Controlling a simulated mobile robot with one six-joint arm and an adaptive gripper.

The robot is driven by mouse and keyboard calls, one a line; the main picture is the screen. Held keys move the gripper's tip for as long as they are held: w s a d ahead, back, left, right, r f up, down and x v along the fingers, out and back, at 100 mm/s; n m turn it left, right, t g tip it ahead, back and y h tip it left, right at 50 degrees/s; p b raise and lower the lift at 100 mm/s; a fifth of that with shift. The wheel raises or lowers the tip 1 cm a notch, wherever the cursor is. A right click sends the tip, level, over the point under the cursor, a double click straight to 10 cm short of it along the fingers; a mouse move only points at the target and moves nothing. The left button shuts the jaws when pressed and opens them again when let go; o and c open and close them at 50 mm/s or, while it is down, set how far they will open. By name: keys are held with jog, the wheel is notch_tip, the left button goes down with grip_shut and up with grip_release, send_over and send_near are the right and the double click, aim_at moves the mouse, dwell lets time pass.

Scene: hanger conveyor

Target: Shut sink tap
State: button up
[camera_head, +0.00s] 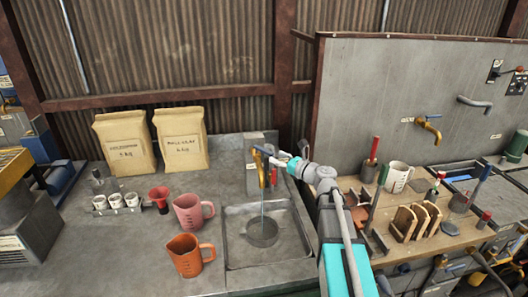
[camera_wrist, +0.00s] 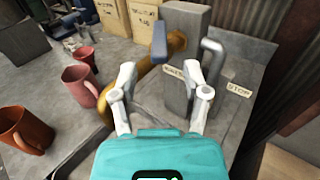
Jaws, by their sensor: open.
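The sink (camera_head: 232,252) is set in a grey counter. Its brass tap (camera_head: 261,172) has a blue lever (camera_head: 268,154) on top, and a thin blue stream runs down from it into a round metal pan (camera_head: 262,233). In the wrist view the brass tap (camera_wrist: 104,96) curves down to the left, and its blue lever (camera_wrist: 158,42) stands upright beside a grey post. My gripper (camera_head: 286,160) is open beside the lever. In the wrist view the fingers of my gripper (camera_wrist: 162,74) are spread, with the lever ahead between them. I cannot tell whether they touch it.
A grey post (camera_wrist: 184,80) and a bent grey pipe (camera_wrist: 213,58) with a STOP label (camera_wrist: 239,90) stand close to the fingers. A pink jug (camera_head: 190,212) and an orange jug (camera_head: 187,256) stand left of the sink. A wooden bench (camera_head: 380,215) with tools lies right.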

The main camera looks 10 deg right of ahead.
aim_at(258, 147)
jog(key=shift+x, duration=3.5)
grip_shut()
